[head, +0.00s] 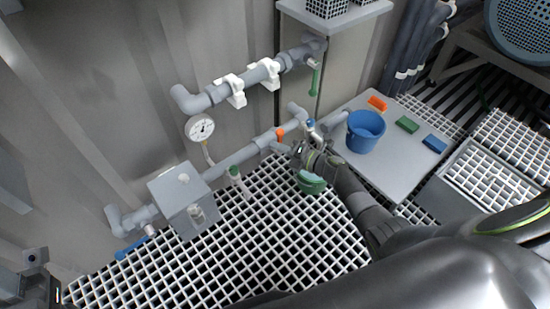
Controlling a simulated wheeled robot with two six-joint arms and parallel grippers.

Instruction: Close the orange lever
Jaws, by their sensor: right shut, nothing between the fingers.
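The orange lever (280,133) is a small orange piece on the lower grey pipe, left of a blue-handled valve. My right gripper (294,149) is shut and empty, just below and right of the orange lever, close to the pipe. I cannot tell whether it touches the lever. Much of the lever's shape is too small to make out. My left gripper's fingers do not show; a dark part of my left arm is at the bottom left edge.
A blue bucket (365,132) stands on a grey board (398,170) with an orange block (377,103), a green block (407,124) and a blue block (434,143). Grating is open below.

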